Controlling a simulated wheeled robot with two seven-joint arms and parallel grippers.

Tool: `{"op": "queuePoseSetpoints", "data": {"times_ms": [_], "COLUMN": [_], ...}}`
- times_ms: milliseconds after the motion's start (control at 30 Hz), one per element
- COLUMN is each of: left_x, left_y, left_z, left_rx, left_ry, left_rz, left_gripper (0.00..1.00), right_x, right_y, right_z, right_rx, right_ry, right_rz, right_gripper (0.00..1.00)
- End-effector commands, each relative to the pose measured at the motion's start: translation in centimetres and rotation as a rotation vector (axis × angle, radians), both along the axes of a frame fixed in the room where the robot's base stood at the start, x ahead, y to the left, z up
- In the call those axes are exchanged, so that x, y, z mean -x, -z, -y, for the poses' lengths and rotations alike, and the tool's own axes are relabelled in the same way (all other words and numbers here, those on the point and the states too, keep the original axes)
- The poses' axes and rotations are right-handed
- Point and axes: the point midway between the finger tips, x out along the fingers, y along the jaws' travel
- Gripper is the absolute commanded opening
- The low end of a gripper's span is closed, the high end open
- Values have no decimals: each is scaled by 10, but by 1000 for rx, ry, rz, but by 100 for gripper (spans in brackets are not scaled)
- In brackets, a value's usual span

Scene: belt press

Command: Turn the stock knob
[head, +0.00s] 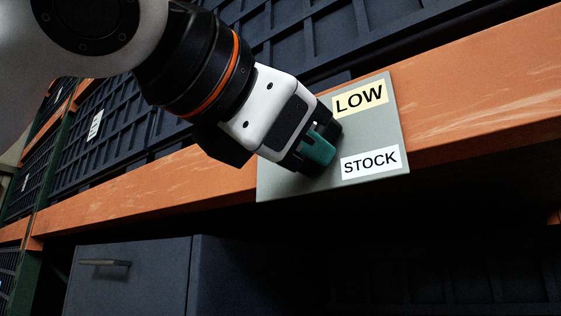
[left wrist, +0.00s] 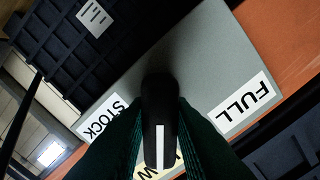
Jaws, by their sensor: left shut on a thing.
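The stock knob (left wrist: 160,120) is dark with a white line on it, and the line's end lies by the LOW label (left wrist: 168,166), which is partly covered. It stands on a grey plate (head: 381,124) fixed to an orange beam. My left gripper (head: 318,150) is at the plate with its green fingers shut on the knob, one on each side. The knob is hidden by the gripper in the head view. The STOCK label (head: 371,162) shows there, and the FULL label (left wrist: 243,105) shows in the left wrist view. My right gripper is in neither view.
The orange beam (head: 480,95) runs across the rack front. Dark ribbed bins (head: 330,30) stand above and behind it. A dark cabinet with a handle (head: 105,263) is below at the left. The space in front of the plate's right side is clear.

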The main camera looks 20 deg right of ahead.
Motion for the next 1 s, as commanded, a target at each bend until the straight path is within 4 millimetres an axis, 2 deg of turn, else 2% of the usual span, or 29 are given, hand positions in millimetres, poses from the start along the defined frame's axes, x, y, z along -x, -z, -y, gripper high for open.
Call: {"op": "queuePoseSetpoints", "data": {"times_ms": [700,733,833,1000], "left_x": [1,1,1,1], "left_y": [-1,-1,-1,0], "left_z": [0,0,0,0], "left_rx": [-44,-44,-43,-44], "left_ry": [1,1,1,1], "left_rz": [62,62,61,60], "left_gripper": [0,23,40,42], "right_x": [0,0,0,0], "right_y": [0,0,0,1], "right_z": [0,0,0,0], "right_rx": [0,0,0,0], "right_ry": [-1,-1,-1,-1], "right_rz": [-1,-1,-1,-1], "right_gripper": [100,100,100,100]}}
